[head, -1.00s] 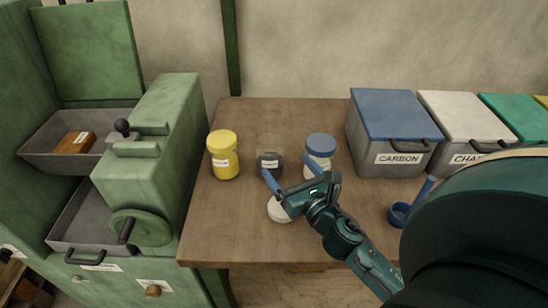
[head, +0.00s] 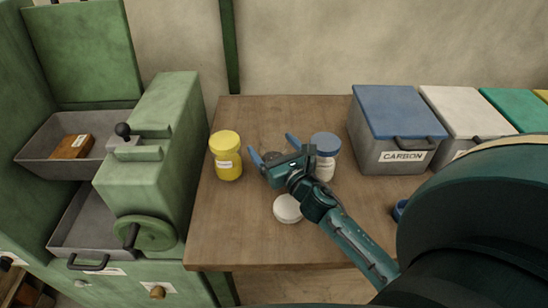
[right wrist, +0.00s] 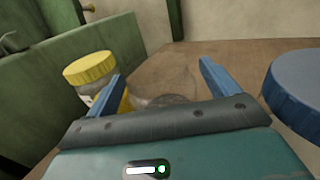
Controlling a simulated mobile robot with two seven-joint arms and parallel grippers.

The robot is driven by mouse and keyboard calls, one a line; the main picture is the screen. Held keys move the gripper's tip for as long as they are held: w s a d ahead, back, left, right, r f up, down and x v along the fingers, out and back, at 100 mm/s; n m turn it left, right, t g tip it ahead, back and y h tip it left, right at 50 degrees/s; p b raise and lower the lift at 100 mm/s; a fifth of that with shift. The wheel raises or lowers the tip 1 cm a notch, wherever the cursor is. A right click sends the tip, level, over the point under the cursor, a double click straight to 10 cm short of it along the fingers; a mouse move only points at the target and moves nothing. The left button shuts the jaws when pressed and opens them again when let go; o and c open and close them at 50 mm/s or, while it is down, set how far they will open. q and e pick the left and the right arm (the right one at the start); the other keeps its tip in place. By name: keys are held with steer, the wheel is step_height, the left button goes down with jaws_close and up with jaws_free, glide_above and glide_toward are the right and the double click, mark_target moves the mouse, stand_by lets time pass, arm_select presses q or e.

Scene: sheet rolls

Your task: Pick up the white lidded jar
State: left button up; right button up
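A round white lid (head: 287,208) lies on the table, in front of my right gripper; I see no jar body under it. A small clear glass jar (head: 271,156) with no lid visible stands behind it, mostly hidden by the gripper. My right gripper (head: 270,143) is open, its blue fingers on either side of this glass jar. In the right wrist view the jar's clear rim (right wrist: 165,101) shows between the spread fingers (right wrist: 160,70). Whether the fingers touch it I cannot tell. My left gripper is not in view.
A yellow-lidded jar (head: 226,160) stands close left of the gripper and a blue-lidded jar (head: 326,146) close right. A blue-topped grey bin (head: 396,130) stands at the back right. A green machine (head: 150,140) borders the table's left. The front left of the table (head: 230,235) is bare.

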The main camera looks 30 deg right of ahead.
steer(key=c, duration=1)
steer(key=shift+c, duration=0.3)
steer(key=shift+r, duration=0.15)
